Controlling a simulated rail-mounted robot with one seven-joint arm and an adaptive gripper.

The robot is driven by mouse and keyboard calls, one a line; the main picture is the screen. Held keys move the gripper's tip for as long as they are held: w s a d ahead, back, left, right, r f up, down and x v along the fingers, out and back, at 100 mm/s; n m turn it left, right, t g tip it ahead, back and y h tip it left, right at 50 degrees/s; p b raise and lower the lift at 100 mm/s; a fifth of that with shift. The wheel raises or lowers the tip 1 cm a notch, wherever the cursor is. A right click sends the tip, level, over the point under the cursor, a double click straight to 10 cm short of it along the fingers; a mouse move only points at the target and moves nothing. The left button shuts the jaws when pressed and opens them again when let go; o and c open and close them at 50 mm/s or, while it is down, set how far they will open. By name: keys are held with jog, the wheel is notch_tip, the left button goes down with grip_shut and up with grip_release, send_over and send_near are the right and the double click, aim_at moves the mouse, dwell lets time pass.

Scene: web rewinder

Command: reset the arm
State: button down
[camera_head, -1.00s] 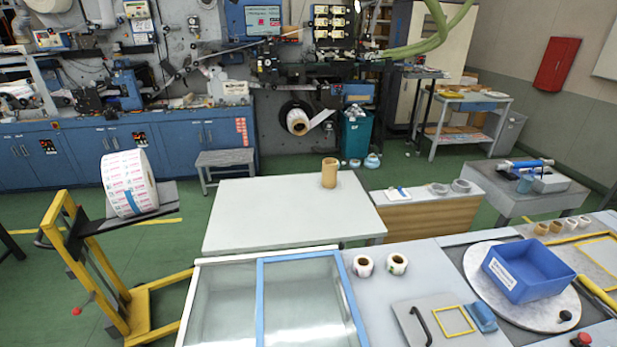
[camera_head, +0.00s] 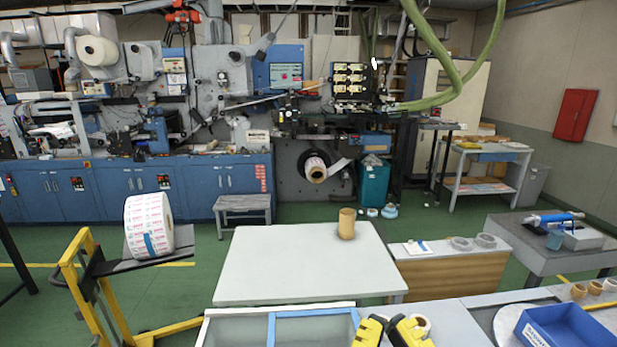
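My gripper (camera_head: 388,324) shows at the bottom edge of the head view, as two yellow and black fingers. The fingers stand a little apart with nothing seen between them, so it looks open and empty. Its lower part and the rest of my arm are cut off by the frame. The gripper is in front of the grey-white bench top, and a small white roll (camera_head: 424,322) shows partly behind its right finger.
A pale table (camera_head: 300,265) holds a brown cardboard core (camera_head: 346,224). A blue bin (camera_head: 570,328) is at the lower right, and a glass-topped case with a blue frame (camera_head: 240,330) at the bottom. A yellow lift stand (camera_head: 75,262) carries a large label roll (camera_head: 148,226) on the left.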

notch_tip(320, 180, up, 26)
jog(key=p, duration=2.5)
jog(key=shift+f, duration=0.15)
